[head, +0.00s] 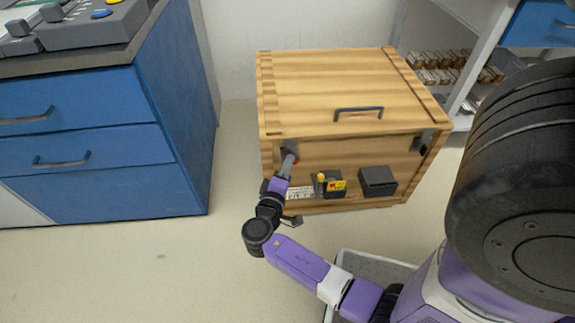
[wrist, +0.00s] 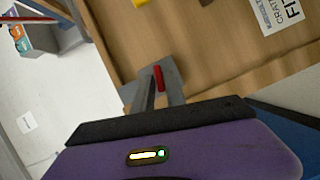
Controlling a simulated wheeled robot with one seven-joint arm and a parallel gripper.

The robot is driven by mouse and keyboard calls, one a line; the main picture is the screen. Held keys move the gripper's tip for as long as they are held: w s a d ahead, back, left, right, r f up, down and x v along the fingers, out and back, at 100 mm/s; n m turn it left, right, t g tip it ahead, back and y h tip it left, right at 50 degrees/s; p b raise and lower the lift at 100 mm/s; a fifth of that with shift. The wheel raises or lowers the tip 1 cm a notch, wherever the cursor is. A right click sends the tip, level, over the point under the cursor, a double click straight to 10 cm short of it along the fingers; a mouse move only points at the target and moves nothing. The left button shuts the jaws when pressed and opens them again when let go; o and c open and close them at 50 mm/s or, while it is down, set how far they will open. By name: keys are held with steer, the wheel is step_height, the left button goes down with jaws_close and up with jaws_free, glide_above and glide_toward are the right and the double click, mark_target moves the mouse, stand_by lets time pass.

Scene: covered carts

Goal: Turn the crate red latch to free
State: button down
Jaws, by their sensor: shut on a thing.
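The wooden crate (head: 330,95) stands on the floor with its lid down and a dark handle on top. The red latch (wrist: 158,78) shows in the wrist view as a small red lever on a grey plate on the crate's wood. My gripper (wrist: 160,92) has its fingers around the red latch, one on each side. In the head view my gripper (head: 290,155) reaches the upper left of the crate's front face and mostly hides the red latch, with only a trace of red showing. A second dark latch (head: 422,141) sits at the front's upper right.
A yellow piece with a label (head: 334,184) and a dark box (head: 377,181) are on the crate's lower front. A blue drawer cabinet (head: 100,140) stands at left, a shelf with small boxes (head: 440,65) behind right. Open floor lies between cabinet and crate.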

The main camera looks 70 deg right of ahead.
steer(key=shift+d, duration=0.25)
stand_by(0.4)
steer(key=c, duration=1.5)
jaws_free()
steer(key=shift+a+r+p, duration=0.2)
steer(key=shift+a+p, duration=0.8)
steer(key=shift+a, duration=2.95)
